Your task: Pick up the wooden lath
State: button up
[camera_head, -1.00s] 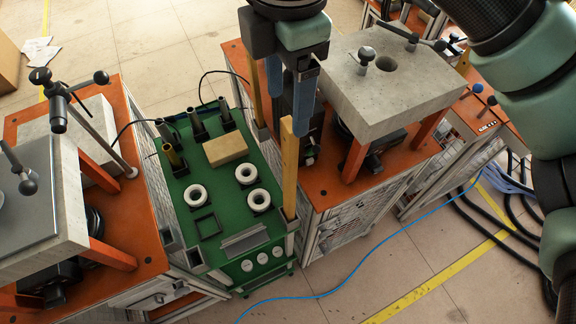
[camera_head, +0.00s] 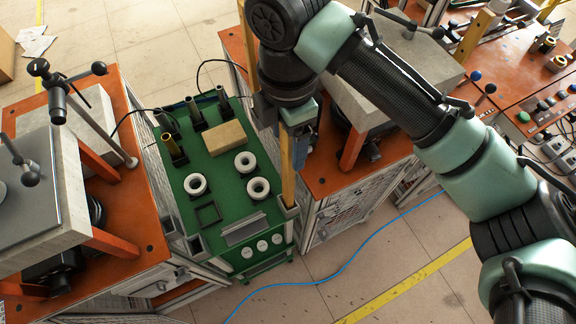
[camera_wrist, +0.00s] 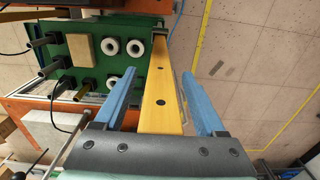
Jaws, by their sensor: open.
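The wooden lath (camera_head: 288,182) is a long yellow bar standing upright in a holder at the front right corner of the green cart. In the wrist view the lath (camera_wrist: 163,90), with dark holes along it, runs between the two blue fingers of my gripper (camera_wrist: 160,77). The fingers stand apart, with visible gaps to the lath on both sides. In the head view my gripper (camera_head: 292,150) is at the lath's upper part and hides its top end.
The green cart top (camera_head: 222,185) carries white rings (camera_head: 258,188), a tan block (camera_head: 226,138) and dark cylinders. A second lath (camera_head: 247,45) stands behind. Orange tables with concrete slabs (camera_head: 420,60) flank the cart. A blue cable (camera_head: 345,262) crosses the open floor.

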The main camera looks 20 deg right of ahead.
jog(key=shift+f, duration=0.4)
jog(key=shift+c, duration=0.3)
grip_shut()
dwell(0.9)
